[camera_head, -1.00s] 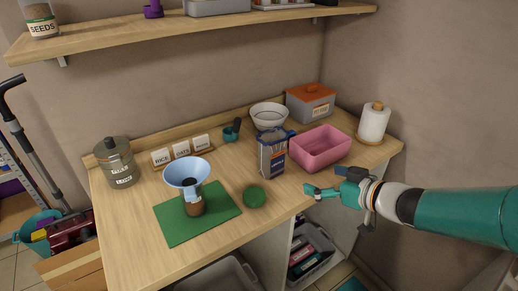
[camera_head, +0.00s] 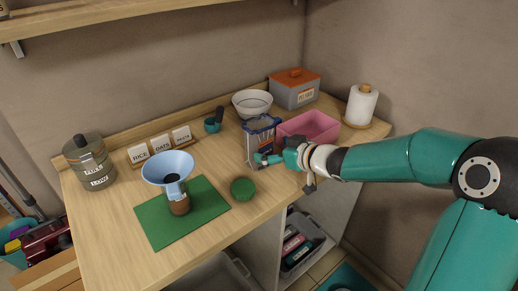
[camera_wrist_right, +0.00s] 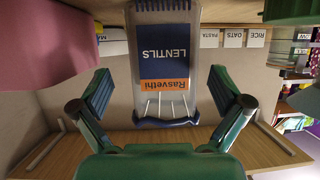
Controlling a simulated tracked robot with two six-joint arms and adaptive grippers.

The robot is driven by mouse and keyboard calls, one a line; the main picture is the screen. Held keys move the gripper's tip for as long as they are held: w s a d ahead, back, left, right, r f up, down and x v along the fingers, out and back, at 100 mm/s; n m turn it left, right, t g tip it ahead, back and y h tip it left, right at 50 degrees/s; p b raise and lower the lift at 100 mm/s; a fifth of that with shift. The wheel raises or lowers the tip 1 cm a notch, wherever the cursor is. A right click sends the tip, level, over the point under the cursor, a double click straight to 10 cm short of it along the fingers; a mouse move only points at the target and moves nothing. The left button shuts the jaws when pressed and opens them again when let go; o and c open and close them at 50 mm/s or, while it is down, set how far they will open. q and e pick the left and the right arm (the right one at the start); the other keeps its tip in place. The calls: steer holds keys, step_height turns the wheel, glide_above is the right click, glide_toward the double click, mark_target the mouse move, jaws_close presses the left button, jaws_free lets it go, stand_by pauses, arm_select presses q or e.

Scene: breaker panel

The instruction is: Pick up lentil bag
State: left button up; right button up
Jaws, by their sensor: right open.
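The lentil bag (camera_head: 258,142) stands upright on the wooden counter, clear-sided with a blue top edge. In the right wrist view the bag (camera_wrist_right: 164,65) appears upside down, with a dark blue and orange label reading LENTILS. My right gripper (camera_head: 268,160) is at the bag's front right in the head view, partly covering its lower part. In the right wrist view its two fingers (camera_wrist_right: 165,98) are spread wide, one to each side of the bag with a gap visible. The gripper is empty. My left gripper is not in view.
A pink bin (camera_head: 311,127) stands right behind my right gripper. A white bowl (camera_head: 252,104) is behind the bag. A green lid (camera_head: 243,188) lies in front. A blue funnel (camera_head: 168,168) sits in a jar on a green mat (camera_head: 153,222). A paper towel roll (camera_head: 361,105) stands at right.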

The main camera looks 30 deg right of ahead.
steer(key=shift+a+b+x, duration=0.15)
steer(key=shift+b+x, duration=0.1)
steer(key=shift+x, duration=1.1)
steer(key=shift+a+b+x, duration=0.1)
steer(key=shift+b+x, duration=0.1)
steer(key=shift+x, duration=1.15)
steer(key=shift+r, duration=0.25)
steer(key=shift+c, duration=0.2)
steer(key=c, duration=1.2)
steer(key=shift+o, duration=0.2)
steer(key=shift+r, duration=0.1)
step_height(320, 180, up, 19)
steer(key=p, duration=1.4)
step_height(320, 180, up, 5)
steer(key=p, duration=0.5)
glide_above(266, 147)
steer(key=w, duration=0.3)
steer(key=shift+s+a, duration=0.2)
